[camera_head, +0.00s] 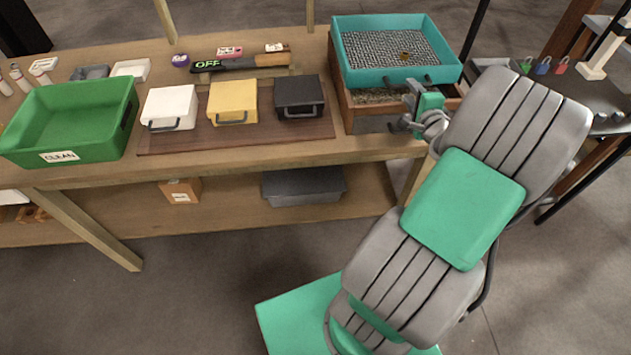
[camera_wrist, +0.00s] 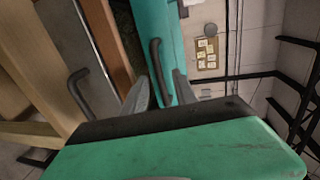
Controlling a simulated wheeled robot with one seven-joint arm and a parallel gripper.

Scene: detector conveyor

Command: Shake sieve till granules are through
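The teal sieve (camera_head: 352,76) sits on a wooden frame (camera_head: 343,100) at the back right of the table. Its inside shows a grey speckled surface with a small brown patch (camera_head: 404,56); I cannot tell mesh from granules there. Brownish granular material (camera_head: 375,96) shows in the frame below. My gripper (camera_head: 410,98) is at the sieve's front side. In the wrist view, the sieve's dark handle (camera_wrist: 159,68) stands between the fingertips of my gripper (camera_wrist: 163,76). The fingers look apart, with gaps beside the handle.
A green bin (camera_head: 118,135) marked CLEAN stands at the left. White (camera_head: 168,106), yellow (camera_head: 232,100) and black (camera_head: 298,97) lidded boxes sit on a brown mat (camera_head: 200,141). Padlocks (camera_head: 543,66) stand on a side surface at the right. A dark box (camera_head: 305,186) lies on the lower shelf.

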